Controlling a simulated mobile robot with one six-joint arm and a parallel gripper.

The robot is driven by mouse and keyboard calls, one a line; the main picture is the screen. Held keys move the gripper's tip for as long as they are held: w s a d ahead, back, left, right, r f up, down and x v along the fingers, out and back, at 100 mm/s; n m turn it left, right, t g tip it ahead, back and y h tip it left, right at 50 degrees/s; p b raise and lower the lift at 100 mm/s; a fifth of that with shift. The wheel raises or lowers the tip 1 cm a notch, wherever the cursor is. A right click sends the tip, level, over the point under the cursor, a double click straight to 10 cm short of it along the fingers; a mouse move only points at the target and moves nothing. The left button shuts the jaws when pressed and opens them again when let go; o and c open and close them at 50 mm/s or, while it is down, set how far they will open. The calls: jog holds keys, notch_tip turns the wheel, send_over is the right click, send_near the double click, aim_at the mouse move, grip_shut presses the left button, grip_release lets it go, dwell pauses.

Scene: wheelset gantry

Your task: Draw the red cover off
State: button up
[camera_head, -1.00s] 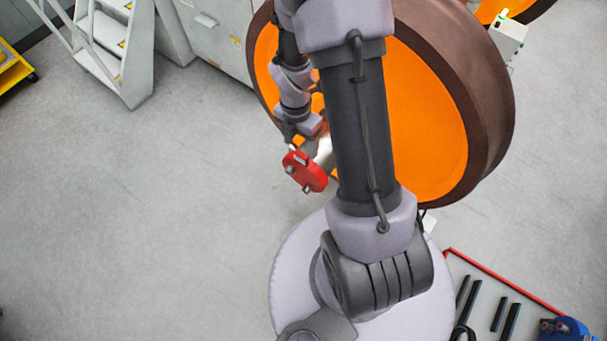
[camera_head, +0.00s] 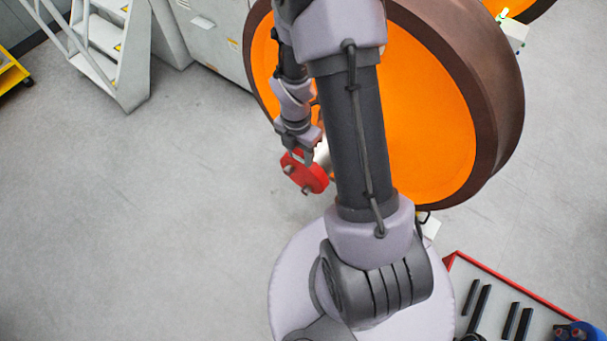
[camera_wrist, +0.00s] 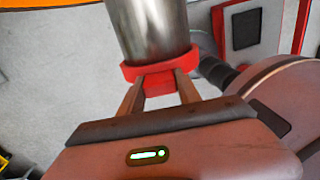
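The red cover (camera_head: 314,180) is left of my arm in the head view, low in front of the orange wheel. In the wrist view the red cover (camera_wrist: 158,84) sits as a collar around the end of a shiny metal cylinder (camera_wrist: 148,30), with a block sticking out toward me. My gripper (camera_wrist: 159,78) has one finger on each side of that block and looks shut on it. In the head view my gripper (camera_head: 302,156) reaches down onto the cover's upper edge. My arm hides part of the cylinder there.
The large orange wheel (camera_head: 430,110) with a brown rim stands right behind my arm. A red-edged tray (camera_head: 490,290) with dark bars and a blue part is at lower right. Steps (camera_head: 115,50) and grey cabinets (camera_head: 215,35) stand at the back. The floor at left is clear.

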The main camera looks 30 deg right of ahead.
grip_shut()
jog(key=a, duration=0.1)
jog(key=s+a, duration=0.1)
jog(key=a, duration=0.2)
jog(key=shift+s+a+b, duration=0.3)
jog(key=shift+b, duration=0.05)
